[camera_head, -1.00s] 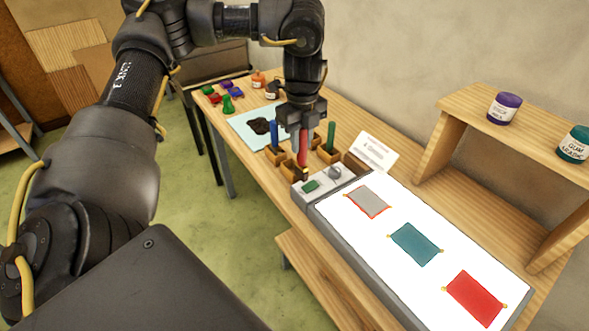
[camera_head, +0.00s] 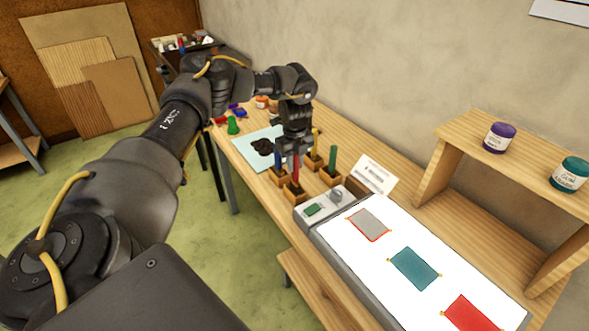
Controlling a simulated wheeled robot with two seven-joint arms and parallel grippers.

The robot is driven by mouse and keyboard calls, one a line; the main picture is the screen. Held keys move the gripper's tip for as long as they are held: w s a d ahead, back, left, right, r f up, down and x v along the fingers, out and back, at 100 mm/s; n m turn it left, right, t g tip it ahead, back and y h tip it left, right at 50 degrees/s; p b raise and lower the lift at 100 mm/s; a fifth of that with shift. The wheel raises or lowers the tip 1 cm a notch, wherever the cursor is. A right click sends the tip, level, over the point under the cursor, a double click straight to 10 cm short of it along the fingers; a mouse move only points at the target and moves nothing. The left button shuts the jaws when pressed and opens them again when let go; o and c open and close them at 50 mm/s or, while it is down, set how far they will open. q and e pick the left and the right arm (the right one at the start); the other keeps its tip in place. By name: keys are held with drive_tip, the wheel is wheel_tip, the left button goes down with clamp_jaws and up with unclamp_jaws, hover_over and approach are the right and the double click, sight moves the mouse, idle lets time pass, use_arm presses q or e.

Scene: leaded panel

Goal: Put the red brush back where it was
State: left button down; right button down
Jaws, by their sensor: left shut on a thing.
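My left gripper (camera_head: 294,154) is shut on the red brush (camera_head: 295,171) and holds it upright, pointing down. The brush's lower end is at the front wooden holder (camera_head: 294,194); I cannot tell whether it is inside or just above it. The gripper covers the brush's upper part. A blue brush (camera_head: 279,161) stands in the holder to the left. A green brush (camera_head: 333,157) stands in the holder to the right (camera_head: 331,177). A yellow brush (camera_head: 316,139) stands in the back holder (camera_head: 312,162), partly behind the gripper. My right gripper is out of view.
A light-blue sheet with a dark blot (camera_head: 247,148) lies left of the holders. A grey box (camera_head: 322,206) with a knob, a white card (camera_head: 374,175) and the white panel (camera_head: 382,265) lie to the right. A wooden shelf (camera_head: 455,150) bears two jars.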

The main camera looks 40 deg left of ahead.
sight(295, 171)
use_arm(q)
wheel_tip(295, 171, down, 3)
drive_tip(key=shift+a+r+p, duration=0.1)
drive_tip(key=shift+a+p, duration=0.05)
drive_tip(key=shift+p, duration=0.95)
drive_tip(key=shift+w+f, duration=0.1)
drive_tip(key=shift+f, duration=0.35)
drive_tip(key=c, duration=1.2)
unclamp_jaws()
drive_tip(key=shift+c, duration=0.2)
